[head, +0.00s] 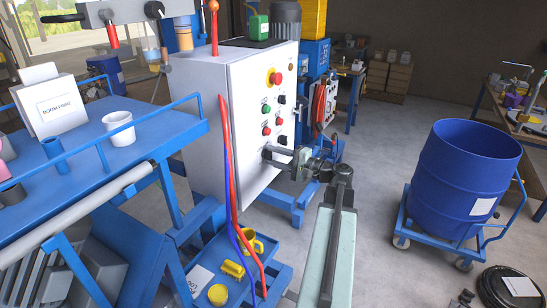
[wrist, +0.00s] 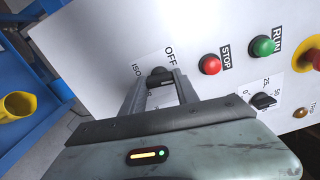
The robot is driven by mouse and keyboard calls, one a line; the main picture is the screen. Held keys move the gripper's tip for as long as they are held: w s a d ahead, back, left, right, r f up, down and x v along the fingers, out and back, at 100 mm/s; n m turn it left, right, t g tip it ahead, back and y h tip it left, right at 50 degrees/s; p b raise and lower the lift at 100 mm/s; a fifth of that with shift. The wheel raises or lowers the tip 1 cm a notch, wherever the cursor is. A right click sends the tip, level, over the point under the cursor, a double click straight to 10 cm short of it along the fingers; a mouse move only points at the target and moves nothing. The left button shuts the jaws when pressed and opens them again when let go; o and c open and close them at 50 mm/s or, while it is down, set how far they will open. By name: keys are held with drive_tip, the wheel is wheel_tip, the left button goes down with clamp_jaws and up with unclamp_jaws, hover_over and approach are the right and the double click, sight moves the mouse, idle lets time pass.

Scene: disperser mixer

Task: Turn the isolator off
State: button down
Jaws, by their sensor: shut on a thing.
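The isolator is a dark rotary knob (wrist: 160,77) on a pale label plate on the white control cabinet (head: 205,130). In the wrist view, the word OFF is above the knob and ISO, partly cut, is to its left. My gripper (wrist: 160,84) is shut on the knob, with one finger on each side. In the head view, my gripper (head: 268,154) reaches the lower part of the cabinet's front and covers the isolator. The fingers hide part of the knob and its label, so I cannot tell which mark it points to.
A red STOP button (wrist: 210,64), a green RUN button (wrist: 263,46), a black dial (wrist: 263,101) and a red emergency stop (wrist: 312,58) are near my gripper. Red and blue hoses (head: 229,160) hang along the cabinet's edge.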

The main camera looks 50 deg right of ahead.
drive_tip(key=shift+n, duration=4.9)
drive_tip(key=c, duration=0.9)
unclamp_jaws()
drive_tip(key=v, duration=0.7)
drive_tip(key=shift+s+d, duration=0.1)
drive_tip(key=shift+s, duration=0.3)
